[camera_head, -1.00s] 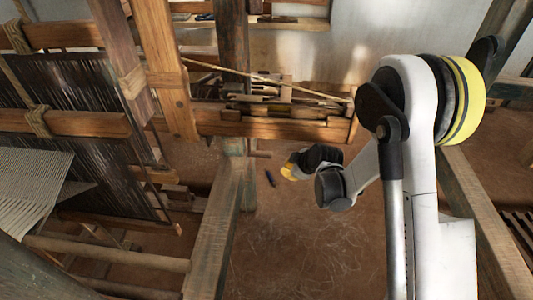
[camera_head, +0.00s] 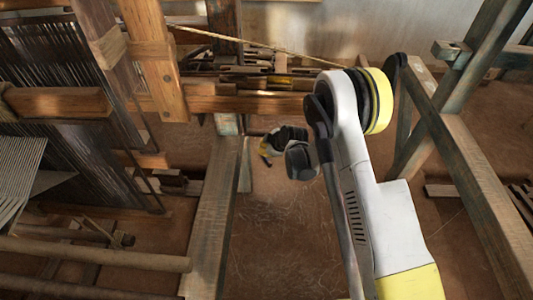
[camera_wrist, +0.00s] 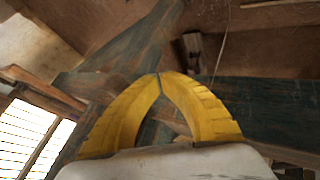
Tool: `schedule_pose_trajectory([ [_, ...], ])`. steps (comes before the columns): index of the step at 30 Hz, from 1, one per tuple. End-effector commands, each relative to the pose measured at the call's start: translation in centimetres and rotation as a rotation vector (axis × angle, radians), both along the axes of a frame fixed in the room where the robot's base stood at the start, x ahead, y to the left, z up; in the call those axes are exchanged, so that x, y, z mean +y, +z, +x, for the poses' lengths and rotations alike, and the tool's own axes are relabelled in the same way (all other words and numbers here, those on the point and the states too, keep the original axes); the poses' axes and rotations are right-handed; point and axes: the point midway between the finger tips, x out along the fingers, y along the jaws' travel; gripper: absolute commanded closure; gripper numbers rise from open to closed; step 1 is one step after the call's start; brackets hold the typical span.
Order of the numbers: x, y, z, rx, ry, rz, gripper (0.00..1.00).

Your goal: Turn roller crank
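I cannot make out the roller crank for certain in either view. A round wooden roller or bar (camera_head: 100,252) lies across the lower left of the head view, with a small dark wooden fitting (camera_head: 122,239) just above it. My gripper (camera_wrist: 159,76) has two yellow curved fingers whose tips meet in the wrist view, with nothing seen between them. In the head view my gripper (camera_head: 265,150) is small and partly hidden by my wrist, above the earth floor and clear of the roller.
A worn wooden beam (camera_head: 212,215) runs lengthwise left of my arm. Dark loom threads (camera_head: 50,45) and pale cloth (camera_head: 18,175) are at left. A slanted timber frame (camera_head: 470,180) stands at right. Bare floor (camera_head: 285,240) lies between. The wrist view shows bluish timbers (camera_wrist: 120,55) close by.

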Motion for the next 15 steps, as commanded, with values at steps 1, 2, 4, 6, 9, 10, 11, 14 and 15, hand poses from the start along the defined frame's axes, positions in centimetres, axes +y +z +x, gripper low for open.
schedule_pose_trajectory([
  [1, -0.1, -0.1, 0.7, 0.0, -0.001, 0.001, 1.0],
  [2, -0.1, 0.0, 1.0, 0.001, 0.0, 0.001, 1.0],
  [4, -0.1, 0.2, 1.6, 0.001, 0.0, 0.001, 1.0],
  [6, -0.1, 0.4, 2.1, 0.001, 0.0, 0.001, 1.0],
  [9, -0.1, 0.5, 2.3, 0.001, 0.0, 0.0, 1.0],
  [10, -0.1, 0.6, 2.4, 0.001, 0.0, 0.0, 1.0],
  [11, -0.1, 0.6, 2.4, 0.001, 0.0, 0.0, 1.0],
  [14, -0.1, 0.6, 2.4, 0.001, 0.0, 0.0, 1.0],
  [15, -0.1, 0.6, 2.4, 0.001, 0.0, 0.0, 1.0],
])
